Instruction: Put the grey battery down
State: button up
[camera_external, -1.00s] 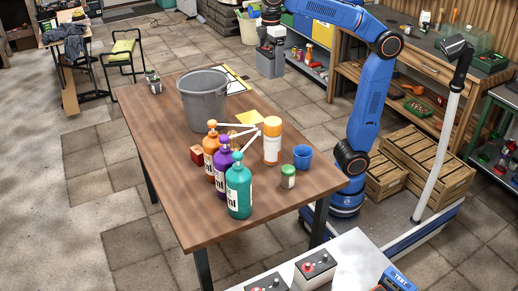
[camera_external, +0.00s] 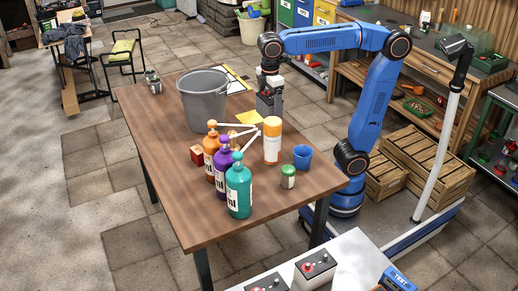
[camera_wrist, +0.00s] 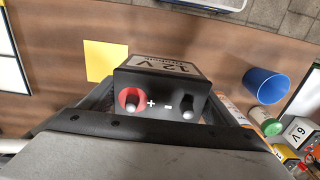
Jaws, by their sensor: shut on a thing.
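My gripper (camera_external: 270,82) is shut on the grey battery (camera_external: 268,104) and holds it upright at the table's far right edge, in the external view. In the wrist view the battery (camera_wrist: 160,92) shows its 12 V label, a red-ringed plus post and a dark minus post. The wooden table (camera_external: 165,135) lies below it. A yellow sheet (camera_external: 249,118) lies on the table close to the battery. The battery's underside is hidden, and I cannot tell whether it touches the table.
A grey bucket (camera_external: 203,105) stands left of the battery. An orange-capped spray can (camera_external: 272,147), a blue cup (camera_external: 303,157), a green-lidded jar (camera_external: 288,177) and pump bottles (camera_external: 238,190) stand nearer the camera.

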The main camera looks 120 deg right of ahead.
aim_at(270, 96)
jog(key=shift+f, duration=3.8)
jog(key=o, duration=1.9)
jog(key=shift+f, duration=0.15)
notch_tip(270, 96, up, 12)
jog(key=shift+r, duration=0.15)
